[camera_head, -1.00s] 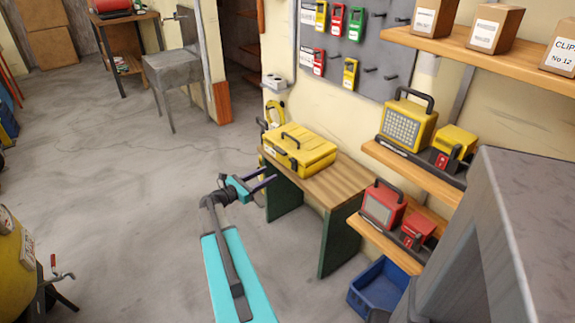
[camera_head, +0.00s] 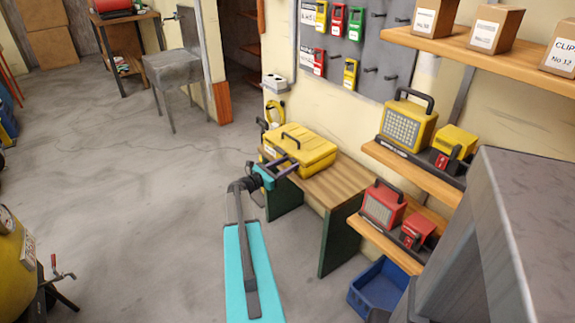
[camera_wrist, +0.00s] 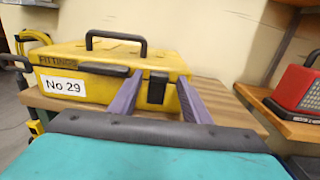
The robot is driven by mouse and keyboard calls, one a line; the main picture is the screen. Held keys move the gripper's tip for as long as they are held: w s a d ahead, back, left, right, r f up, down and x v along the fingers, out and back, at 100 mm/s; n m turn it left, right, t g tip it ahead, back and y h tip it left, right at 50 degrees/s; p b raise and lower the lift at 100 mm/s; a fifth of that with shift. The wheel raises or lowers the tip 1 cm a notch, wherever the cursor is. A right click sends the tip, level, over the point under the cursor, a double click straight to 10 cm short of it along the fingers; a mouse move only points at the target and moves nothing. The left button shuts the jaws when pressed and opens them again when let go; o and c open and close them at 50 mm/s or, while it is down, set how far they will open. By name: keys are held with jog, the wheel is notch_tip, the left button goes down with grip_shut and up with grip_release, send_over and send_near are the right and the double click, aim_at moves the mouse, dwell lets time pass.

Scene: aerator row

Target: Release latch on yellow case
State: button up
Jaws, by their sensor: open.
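The yellow case (camera_head: 301,151) lies closed on a wooden-topped bench, its black handle up. In the wrist view the case (camera_wrist: 70,60) bears a "FITTINGS" label and a "No 29" tag. A black latch (camera_wrist: 157,87) sits on its front, toward the right end. My gripper (camera_wrist: 155,85) is open and empty, its two purple fingers pointing at the case front, one on each side of the latch in the picture. Whether the fingers touch the case or latch is unclear. In the head view my gripper (camera_head: 287,167) is at the case's front side.
The bench top (camera_head: 335,185) is bare right of the case. Shelves with yellow lamps (camera_head: 408,122) and red lamps (camera_head: 383,205) stand at right. A blue bin (camera_head: 378,287) is on the floor below. The floor (camera_head: 120,220) at left is largely open.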

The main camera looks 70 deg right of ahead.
jog(key=c, duration=1)
jog(key=shift+d, duration=0.15)
jog(key=shift+c, duration=0.3)
jog(key=shift+f, duration=0.1)
